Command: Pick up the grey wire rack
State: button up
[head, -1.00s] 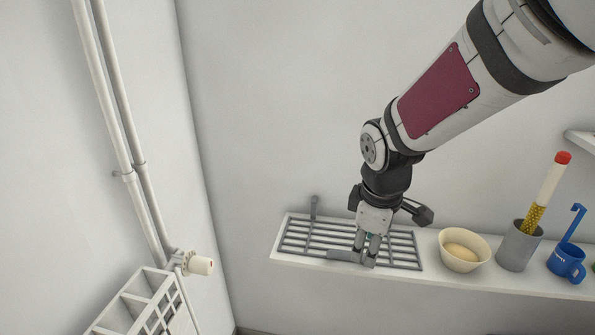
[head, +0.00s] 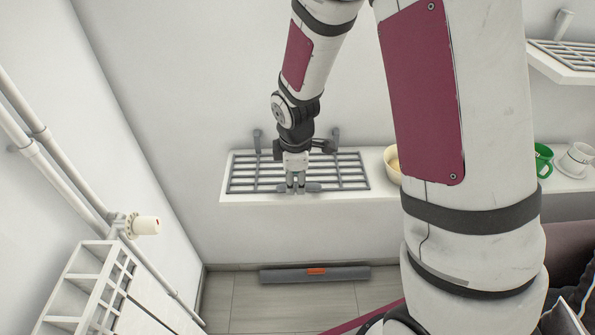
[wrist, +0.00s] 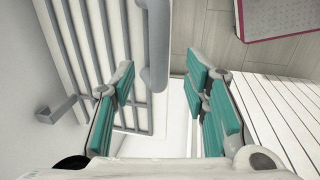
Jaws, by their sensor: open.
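The grey wire rack (head: 345,168) lies flat on a white wall shelf (head: 385,190), with upright grey posts at its back. It has a thick grey handle bar at its front edge. My gripper (head: 298,188) points down at this bar, near the middle of the rack's front. In the wrist view the rack (wrist: 105,45) fills the upper left. Its handle bar (wrist: 155,45) shows between the open, teal-padded fingers of my gripper (wrist: 160,68), nearer the left finger. I cannot tell whether a finger touches it.
A cream bowl (head: 393,162) stands right of the rack, partly behind my arm. A green mug (head: 543,160) and a white cup (head: 578,157) are further right. A higher shelf at upper right holds another wire rack (head: 575,55). A valve pipe (head: 143,226) is at left.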

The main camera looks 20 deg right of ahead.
aim_at(296, 187)
jog(key=shift+w+d+f+p, duration=0.1)
jog(key=shift+w+f+p, duration=0.05)
jog(key=shift+f, duration=0.75)
jog(key=shift+w+d+f+p, duration=0.1)
jog(key=shift+w+d+f, duration=0.1)
jog(key=shift+f, duration=0.65)
jog(key=shift+w+d+f+p, duration=0.1)
jog(key=shift+w+f+p, duration=0.05)
jog(key=shift+f, duration=0.75)
grip_shut()
